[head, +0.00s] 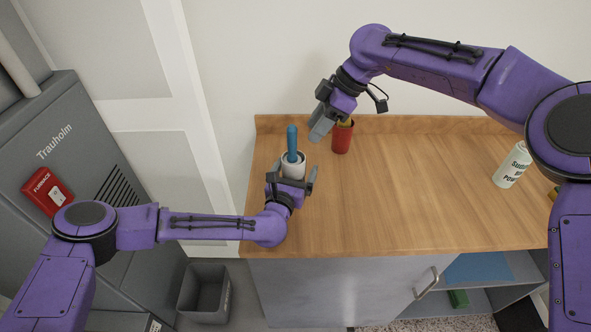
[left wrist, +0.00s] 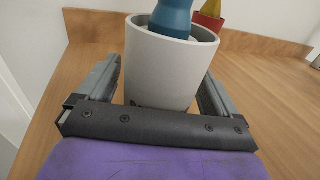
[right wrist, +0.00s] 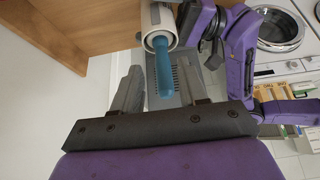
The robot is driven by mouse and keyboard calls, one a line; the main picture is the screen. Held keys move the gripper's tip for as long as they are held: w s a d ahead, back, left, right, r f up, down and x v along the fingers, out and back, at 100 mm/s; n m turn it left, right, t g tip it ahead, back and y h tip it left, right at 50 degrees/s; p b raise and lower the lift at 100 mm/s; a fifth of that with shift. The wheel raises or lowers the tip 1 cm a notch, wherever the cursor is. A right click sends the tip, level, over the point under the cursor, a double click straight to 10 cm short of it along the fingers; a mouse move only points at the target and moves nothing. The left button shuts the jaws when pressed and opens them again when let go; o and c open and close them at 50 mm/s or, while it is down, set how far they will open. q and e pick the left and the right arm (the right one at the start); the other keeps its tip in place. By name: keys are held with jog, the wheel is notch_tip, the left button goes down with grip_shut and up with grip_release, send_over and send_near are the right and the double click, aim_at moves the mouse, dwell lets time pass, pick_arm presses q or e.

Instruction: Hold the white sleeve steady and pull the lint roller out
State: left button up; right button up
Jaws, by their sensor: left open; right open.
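The white sleeve (head: 294,165) stands upright on the wooden counter, with the blue handle of the lint roller (head: 292,140) sticking up out of it. In the left wrist view the sleeve (left wrist: 170,70) sits between the open fingers of my left gripper (head: 293,180), with gaps showing at both sides. The roller's blue handle (left wrist: 172,15) rises from its mouth. My right gripper (head: 321,125) is open and empty, above and to the right of the handle. In the right wrist view the handle (right wrist: 164,68) points toward the space between its fingers. The roller's head is mostly hidden inside the sleeve.
A red cup (head: 342,137) with something yellow in it stands close behind, by my right gripper. A white bottle (head: 512,165) is at the far right of the counter (head: 420,190). The counter's middle is clear. A grey bin (head: 206,292) stands on the floor.

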pick_arm(q)
jog(key=shift+w, duration=0.2)
dwell(0.6)
jog(key=c, duration=1)
jog(key=shift+c, duration=0.2)
dwell(0.8)
